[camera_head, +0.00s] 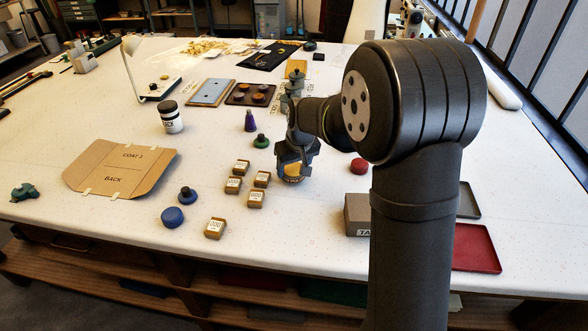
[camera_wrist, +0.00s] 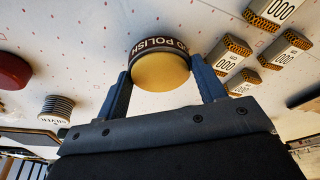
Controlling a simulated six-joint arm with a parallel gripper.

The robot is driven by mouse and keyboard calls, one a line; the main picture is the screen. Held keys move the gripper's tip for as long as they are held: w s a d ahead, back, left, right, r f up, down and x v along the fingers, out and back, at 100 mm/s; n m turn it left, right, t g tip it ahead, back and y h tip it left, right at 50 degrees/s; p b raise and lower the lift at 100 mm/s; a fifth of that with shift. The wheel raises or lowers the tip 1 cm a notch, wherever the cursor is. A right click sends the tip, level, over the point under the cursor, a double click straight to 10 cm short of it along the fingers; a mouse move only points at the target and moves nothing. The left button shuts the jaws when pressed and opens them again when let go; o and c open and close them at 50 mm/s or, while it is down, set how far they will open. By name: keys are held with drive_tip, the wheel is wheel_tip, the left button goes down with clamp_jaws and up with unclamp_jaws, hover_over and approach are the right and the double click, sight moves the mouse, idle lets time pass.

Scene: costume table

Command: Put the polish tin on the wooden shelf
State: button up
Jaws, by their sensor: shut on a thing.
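The polish tin (camera_wrist: 160,72) has a yellow face and a dark band with "POLISH" lettering. It sits between the two blue fingers of my gripper (camera_wrist: 163,80), which is shut on it. In the head view my gripper (camera_head: 292,166) points down at the middle of the table, with the tin (camera_head: 291,173) low between its fingers. I cannot tell whether the tin touches the tabletop. Wooden shelf boards (camera_head: 125,292) run below the table's front edge, partly hidden by the table and my arm.
Several small wooden blocks with number labels (camera_head: 215,228) stand left of my gripper. A red disc (camera_head: 359,166) and a cardboard box (camera_head: 356,214) are to the right. A blue disc (camera_head: 173,217), a cardboard sheet (camera_head: 122,168) and a dark-lidded jar (camera_head: 171,118) are further left.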

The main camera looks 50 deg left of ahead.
drive_tip(key=shift+f, duration=0.55)
drive_tip(key=shift+f, duration=0.15)
drive_tip(key=o, duration=1.1)
drive_tip(key=shift+o, duration=0.2)
drive_tip(key=shift+o, duration=0.4)
drive_tip(key=v, duration=1.2)
